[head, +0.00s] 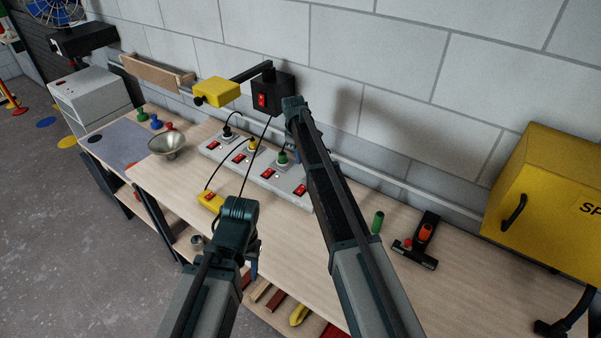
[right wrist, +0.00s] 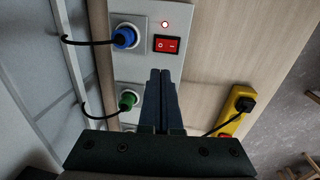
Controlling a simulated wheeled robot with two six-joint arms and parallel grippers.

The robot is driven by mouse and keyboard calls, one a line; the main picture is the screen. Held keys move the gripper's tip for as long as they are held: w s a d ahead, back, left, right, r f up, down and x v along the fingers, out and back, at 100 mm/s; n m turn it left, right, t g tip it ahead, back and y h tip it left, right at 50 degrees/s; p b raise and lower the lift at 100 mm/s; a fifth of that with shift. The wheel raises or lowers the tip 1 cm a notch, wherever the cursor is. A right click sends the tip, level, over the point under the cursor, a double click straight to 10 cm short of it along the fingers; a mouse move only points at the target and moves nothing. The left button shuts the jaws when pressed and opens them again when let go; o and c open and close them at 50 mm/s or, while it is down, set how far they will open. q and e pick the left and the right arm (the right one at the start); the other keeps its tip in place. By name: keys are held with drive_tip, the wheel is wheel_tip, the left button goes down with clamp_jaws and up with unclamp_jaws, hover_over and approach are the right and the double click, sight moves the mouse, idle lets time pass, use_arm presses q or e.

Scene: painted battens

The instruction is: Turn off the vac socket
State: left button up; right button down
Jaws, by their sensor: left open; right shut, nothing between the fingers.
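A grey socket strip (head: 212,150) lies along the wall on the bench, with several red rocker switches, plugs and cables. Its labels are too small to read, so I cannot tell which socket is vac. In the right wrist view, a blue plug (right wrist: 125,37) sits beside a red switch (right wrist: 167,44) with a lit lamp (right wrist: 165,24) above it. A green plug (right wrist: 127,101) sits in the neighbouring socket, its switch hidden behind my fingers. My right gripper (right wrist: 162,72) is shut and empty over the strip; my arm hides it in the head view. My left gripper (head: 250,255) is open, low at the bench's front edge.
A yellow switch box (head: 210,201) with a black plug lies in front of the strip. A black wall box (head: 272,93) with a red switch and a yellow box (head: 216,92) are behind. A metal bowl (head: 168,146) stands left; a yellow cabinet (head: 545,205) stands right.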

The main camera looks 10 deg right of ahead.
sight(302, 186)
drive_tip(key=f+b, duration=0.9)
drive_tip(key=w+d+f+b, duration=0.1)
drive_tip(key=f+b, duration=0.3)
drive_tip(key=shift+d+f+b, duration=0.1)
drive_tip(key=shift+f+b, duration=0.25)
drive_tip(key=shift+f, duration=0.05)
